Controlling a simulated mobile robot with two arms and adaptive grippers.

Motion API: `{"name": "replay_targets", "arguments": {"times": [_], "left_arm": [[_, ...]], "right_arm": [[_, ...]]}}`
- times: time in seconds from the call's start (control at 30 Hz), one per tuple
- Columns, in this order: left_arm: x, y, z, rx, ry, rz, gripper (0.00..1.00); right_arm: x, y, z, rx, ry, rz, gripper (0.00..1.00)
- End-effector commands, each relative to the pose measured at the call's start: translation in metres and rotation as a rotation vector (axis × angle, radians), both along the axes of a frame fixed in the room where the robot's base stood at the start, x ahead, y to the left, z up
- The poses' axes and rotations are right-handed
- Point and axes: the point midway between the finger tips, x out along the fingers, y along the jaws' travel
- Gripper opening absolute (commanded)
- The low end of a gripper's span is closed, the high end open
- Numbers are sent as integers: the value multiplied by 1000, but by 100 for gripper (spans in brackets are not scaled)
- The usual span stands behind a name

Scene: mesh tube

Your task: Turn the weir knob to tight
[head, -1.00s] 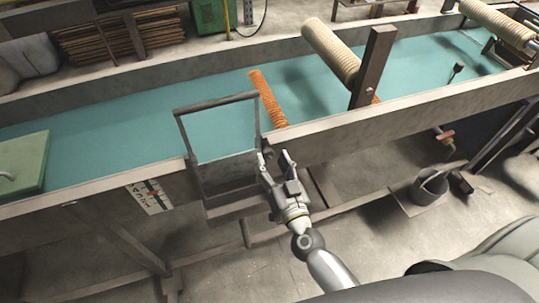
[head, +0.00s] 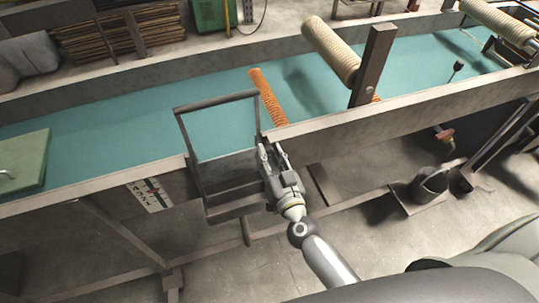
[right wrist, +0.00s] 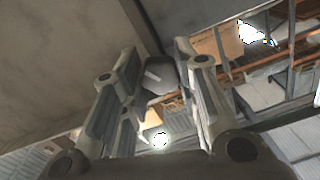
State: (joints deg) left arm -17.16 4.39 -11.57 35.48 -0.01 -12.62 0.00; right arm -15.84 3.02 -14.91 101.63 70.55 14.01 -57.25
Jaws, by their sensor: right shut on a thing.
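The weir is a dark metal frame (head: 217,101) at the near wall of the green-blue trough. My right gripper (head: 268,148) is at the lower right corner of this frame, against the trough's outer side. Its fingers are shut on a small dark piece (right wrist: 160,82), which shows between them in the right wrist view and looks like the weir knob. The gripper (right wrist: 158,58) hides the knob in the head view, so its turn cannot be read. A white scale plate (head: 150,195) with a red mark is on the trough's side, left of the frame. My left gripper is not in view.
The trough's near wall (head: 400,118) runs along behind my gripper. A bucket (head: 430,185) stands at the right.

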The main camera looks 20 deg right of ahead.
Motion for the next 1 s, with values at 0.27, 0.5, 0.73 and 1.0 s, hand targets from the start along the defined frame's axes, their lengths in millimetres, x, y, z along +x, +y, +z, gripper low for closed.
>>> {"name": "replay_targets", "arguments": {"times": [0.27,0.5,0.73,1.0], "left_arm": [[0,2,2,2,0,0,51],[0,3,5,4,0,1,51],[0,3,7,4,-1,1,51],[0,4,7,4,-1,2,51]], "right_arm": [[0,0,0,60,3,0,5],[0,0,0,214,8,0,5],[0,1,0,376,14,0,5],[0,1,0,507,17,0,5]]}}
